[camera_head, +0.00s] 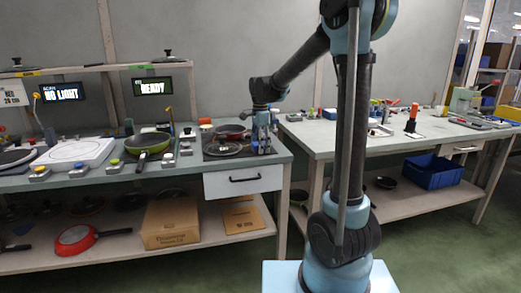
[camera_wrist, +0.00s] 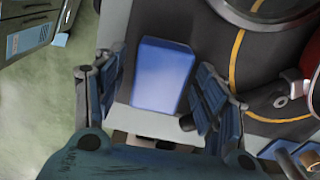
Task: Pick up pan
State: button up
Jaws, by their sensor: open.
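A dark pan with a red side (camera_head: 231,130) sits at the back of the dark conveyor surface, at the right end of the left bench. A glass lid (camera_head: 222,149) lies in front of it. In the wrist view the lid's rim (camera_wrist: 268,17) shows at the top right, and a red curved edge, likely the pan (camera_wrist: 312,55), is cut off at the right. My gripper (camera_head: 262,147) is at the right end of this surface, right of the pan and lid. In the wrist view my gripper (camera_wrist: 155,92) is open, its fingers apart either side of a blue block (camera_wrist: 162,75); contact is unclear.
A green pan (camera_head: 148,143) with its handle forward stands left of the conveyor, near several button boxes. A red pan (camera_head: 75,238) and a cardboard box (camera_head: 170,223) are on the lower shelf. A second bench (camera_head: 400,145) stands right; a floor gap separates the benches.

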aim_at(253, 143)
jog(key=shift+c, duration=0.6)
jog(key=c, duration=1.1)
jog(key=shift+o, duration=0.2)
notch_tip(253, 143, up, 9)
jog(key=shift+f, duration=0.1)
jog(key=shift+a+r, duration=0.2)
jog(key=shift+r, duration=0.2)
jog(key=shift+w+a+r+m, duration=0.15)
jog(key=shift+a+m, duration=0.05)
jog(key=shift+a, duration=0.4)
jog(key=shift+w+a+r+m, duration=0.15)
jog(key=shift+a+m, duration=0.05)
jog(key=shift+a, duration=0.35)
jog(key=shift+a+f, duration=0.1)
jog(key=shift+a, duration=0.15)
jog(key=shift+f, duration=4.9)
